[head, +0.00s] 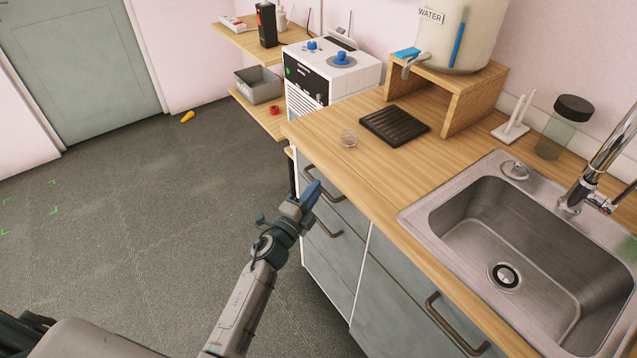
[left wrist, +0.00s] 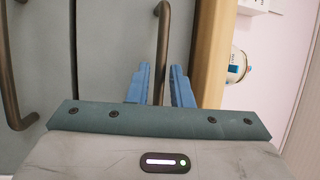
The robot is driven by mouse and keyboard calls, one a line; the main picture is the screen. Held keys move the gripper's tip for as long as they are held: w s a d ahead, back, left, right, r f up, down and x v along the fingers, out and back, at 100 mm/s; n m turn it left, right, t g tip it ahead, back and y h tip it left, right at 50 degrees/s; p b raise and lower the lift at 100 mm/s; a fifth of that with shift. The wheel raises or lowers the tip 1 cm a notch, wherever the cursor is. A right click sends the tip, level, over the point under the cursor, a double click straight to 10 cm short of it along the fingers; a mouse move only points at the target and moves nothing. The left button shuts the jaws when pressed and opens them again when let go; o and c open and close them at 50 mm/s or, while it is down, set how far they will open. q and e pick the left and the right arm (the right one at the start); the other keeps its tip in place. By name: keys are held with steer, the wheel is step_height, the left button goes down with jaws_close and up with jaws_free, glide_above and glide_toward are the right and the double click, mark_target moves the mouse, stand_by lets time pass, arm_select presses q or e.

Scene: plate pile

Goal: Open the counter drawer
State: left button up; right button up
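The counter drawer (head: 350,212) is the top grey front under the wooden worktop, and it looks shut. Its dark bar handle (head: 336,199) is partly hidden behind my left gripper (head: 313,191) in the head view. In the left wrist view the handle (left wrist: 163,35) runs between the blue fingertips of my left gripper (left wrist: 158,84). The fingers are apart, with a gap seen beside the bar, so the gripper looks open around it. Whether a finger touches the bar I cannot tell. My right gripper is not in view.
A second handle (head: 328,229) sits on the front below, also in the left wrist view (left wrist: 10,75). A cupboard handle (head: 450,325) is further right. The worktop (head: 375,175) overhangs the drawer. The floor (head: 150,220) before the counter is clear.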

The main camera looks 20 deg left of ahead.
arm_select(q)
steer(key=shift+x, duration=1.2)
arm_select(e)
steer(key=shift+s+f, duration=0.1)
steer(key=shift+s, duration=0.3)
arm_select(q)
jaws_close()
